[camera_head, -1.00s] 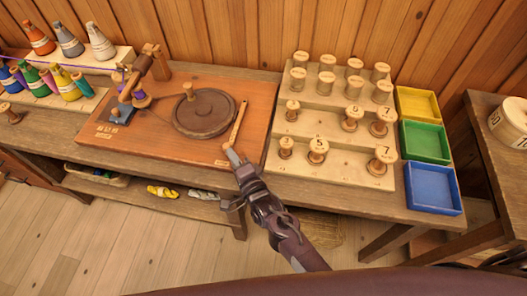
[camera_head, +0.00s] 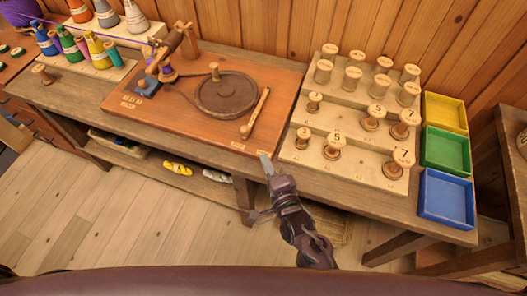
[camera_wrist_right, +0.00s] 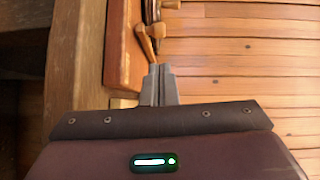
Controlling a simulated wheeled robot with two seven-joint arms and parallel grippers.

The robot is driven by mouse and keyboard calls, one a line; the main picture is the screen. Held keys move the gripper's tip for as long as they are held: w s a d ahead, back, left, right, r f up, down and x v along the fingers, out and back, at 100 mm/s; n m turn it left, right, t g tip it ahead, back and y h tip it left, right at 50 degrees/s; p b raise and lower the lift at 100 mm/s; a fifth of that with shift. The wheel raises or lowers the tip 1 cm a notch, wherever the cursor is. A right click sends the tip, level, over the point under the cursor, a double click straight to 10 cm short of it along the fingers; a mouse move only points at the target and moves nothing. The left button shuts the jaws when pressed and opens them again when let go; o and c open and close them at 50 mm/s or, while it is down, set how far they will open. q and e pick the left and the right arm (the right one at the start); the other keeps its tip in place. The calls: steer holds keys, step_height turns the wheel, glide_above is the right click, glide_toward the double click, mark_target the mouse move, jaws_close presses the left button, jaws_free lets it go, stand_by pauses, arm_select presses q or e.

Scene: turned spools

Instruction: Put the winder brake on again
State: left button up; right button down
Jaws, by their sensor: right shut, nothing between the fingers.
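The winder (camera_head: 150,112) is an orange-brown wooden board carrying a round dark wheel (camera_head: 228,97) with a peg on top. The brake lever (camera_head: 257,109), a pale wooden bar, lies at the board's right beside the wheel. Its knobbed end points toward the front edge and looks clear of the wheel's rim. My right gripper (camera_head: 266,158) is shut and empty, just off the board's front right corner and apart from the lever. In the right wrist view its fingers (camera_wrist_right: 159,70) are together, with the lever's knob (camera_wrist_right: 157,30) beyond them. My left gripper is not in view.
A stepped pale rack (camera_head: 345,150) with several wooden spools stands right of the winder. Yellow (camera_head: 425,97), green (camera_head: 425,150) and blue (camera_head: 424,207) trays line its right side. Coloured thread cones (camera_head: 97,52) stand at the back left. The floor in front is clear.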

steer(key=v, duration=0.3)
steer(key=shift+s+d, duration=0.1)
steer(key=shift+s, duration=0.2)
stand_by(0.3)
